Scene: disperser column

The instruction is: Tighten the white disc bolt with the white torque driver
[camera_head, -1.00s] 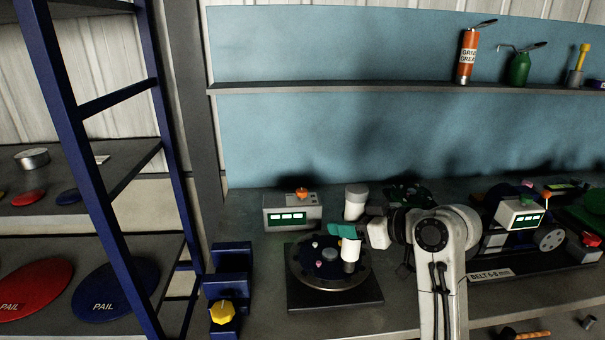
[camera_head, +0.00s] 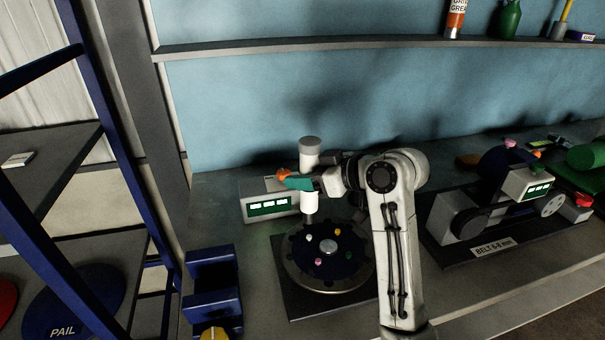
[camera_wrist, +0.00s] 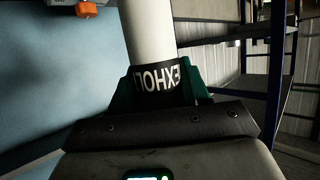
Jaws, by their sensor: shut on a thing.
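The white torque driver (camera_head: 310,203) stands upright in my gripper (camera_head: 299,183), whose green fingers are shut around its middle. It has a grey cap on top and a grey shaft below. In the wrist view the driver (camera_wrist: 150,35) is a white cylinder with a black lettered band between the green fingers (camera_wrist: 160,92). The dark blue disc (camera_head: 335,268) lies flat on a round grey plate. The white disc bolt (camera_head: 309,238) is near its back left edge, just below the driver's shaft in the picture. I cannot tell whether the tip touches it.
A grey box with a green display (camera_head: 268,205) stands behind left. A blue holder (camera_head: 212,280) is at left, and a belt machine (camera_head: 490,205) at right.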

